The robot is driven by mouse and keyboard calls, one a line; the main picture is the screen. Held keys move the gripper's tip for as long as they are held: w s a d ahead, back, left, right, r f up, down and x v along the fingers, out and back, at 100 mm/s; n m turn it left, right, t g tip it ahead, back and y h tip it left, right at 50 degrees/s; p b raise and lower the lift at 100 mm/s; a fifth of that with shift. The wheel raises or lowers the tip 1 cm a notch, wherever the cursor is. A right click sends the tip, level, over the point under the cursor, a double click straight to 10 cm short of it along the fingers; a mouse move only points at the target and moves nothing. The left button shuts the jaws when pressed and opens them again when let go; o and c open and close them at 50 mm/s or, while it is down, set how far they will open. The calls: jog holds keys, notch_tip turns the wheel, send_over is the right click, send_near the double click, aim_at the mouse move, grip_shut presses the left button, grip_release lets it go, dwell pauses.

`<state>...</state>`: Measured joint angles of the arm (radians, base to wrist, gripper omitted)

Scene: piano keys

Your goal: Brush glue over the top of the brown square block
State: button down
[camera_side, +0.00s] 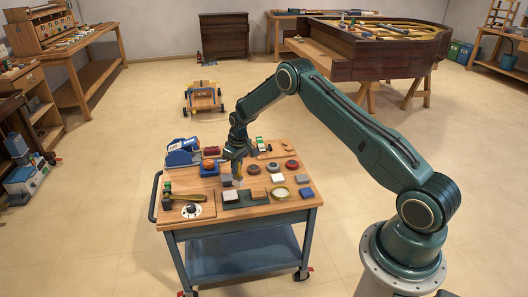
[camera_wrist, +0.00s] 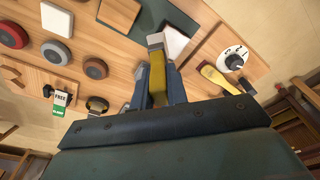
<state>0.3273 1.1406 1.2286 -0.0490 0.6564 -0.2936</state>
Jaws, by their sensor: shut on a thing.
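In the side view the brown block (camera_side: 256,184) is small, just right of my gripper. My gripper (camera_wrist: 158,86) is shut on a yellow-handled brush (camera_wrist: 157,75) with a pale tip. In the side view my gripper (camera_side: 237,178) points down over the cart, left of the block, with the brush tip apart from it. A round dish with a pale yellow inside (camera_side: 281,191), perhaps glue, stands right of the block.
A pale square block (camera_wrist: 173,42) and dark green mat (camera_wrist: 152,17) lie close to the brush. Dark discs (camera_wrist: 55,52), a red disc (camera_side: 291,165) and a white block (camera_side: 306,193) lie right in the side view. A white dial (camera_side: 192,209) sits at the left front.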

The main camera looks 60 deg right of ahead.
jog(key=shift+r, duration=1.5)
